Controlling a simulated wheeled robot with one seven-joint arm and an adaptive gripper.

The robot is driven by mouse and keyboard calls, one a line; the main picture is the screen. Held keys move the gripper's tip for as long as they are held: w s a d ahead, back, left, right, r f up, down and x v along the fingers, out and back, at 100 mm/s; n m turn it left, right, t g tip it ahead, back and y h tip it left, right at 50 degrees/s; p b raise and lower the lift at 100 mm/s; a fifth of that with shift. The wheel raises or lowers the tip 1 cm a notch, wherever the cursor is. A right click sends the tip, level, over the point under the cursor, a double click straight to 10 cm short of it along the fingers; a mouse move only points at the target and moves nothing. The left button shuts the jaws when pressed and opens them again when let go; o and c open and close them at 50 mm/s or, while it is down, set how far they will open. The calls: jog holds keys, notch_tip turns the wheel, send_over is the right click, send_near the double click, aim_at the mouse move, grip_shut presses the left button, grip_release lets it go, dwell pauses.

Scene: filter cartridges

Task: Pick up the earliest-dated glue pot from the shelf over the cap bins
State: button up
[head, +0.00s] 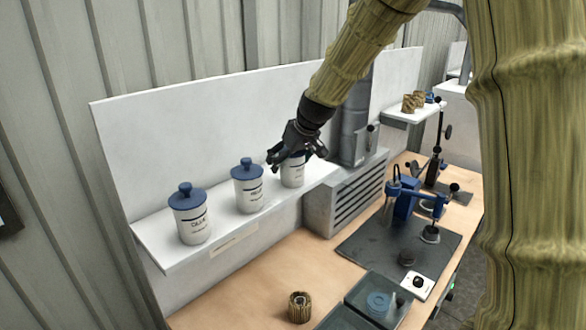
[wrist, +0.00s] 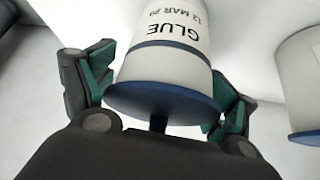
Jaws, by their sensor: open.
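Three white glue pots with blue knobbed lids stand upright in a row on the white shelf (head: 160,246): left pot (head: 194,222), middle pot (head: 249,192) and right pot (head: 292,176). My gripper (head: 290,156) is at the right pot and hides its lid. In the wrist view my gripper (wrist: 160,92) is open, with one finger on each side of that pot (wrist: 165,62). Its label appears upside down and reads "GLUE 12 MAR 20", the end perhaps cut off. A neighbouring pot (wrist: 302,85) shows at right, its label unseen. The other dates are unreadable in the head view.
A grey vented box (head: 345,195) with a duct stands right of the shelf. Below are a wooden bench (head: 255,285), grey bins (head: 350,318), a brown pleated cartridge (head: 299,307) and a blue press (head: 405,200) on a dark mat. A white back panel rises behind the pots.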

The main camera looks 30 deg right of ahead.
jog(key=c, duration=1.3)
jog(key=shift+r, duration=0.1)
jog(key=shift+r, duration=0.1)
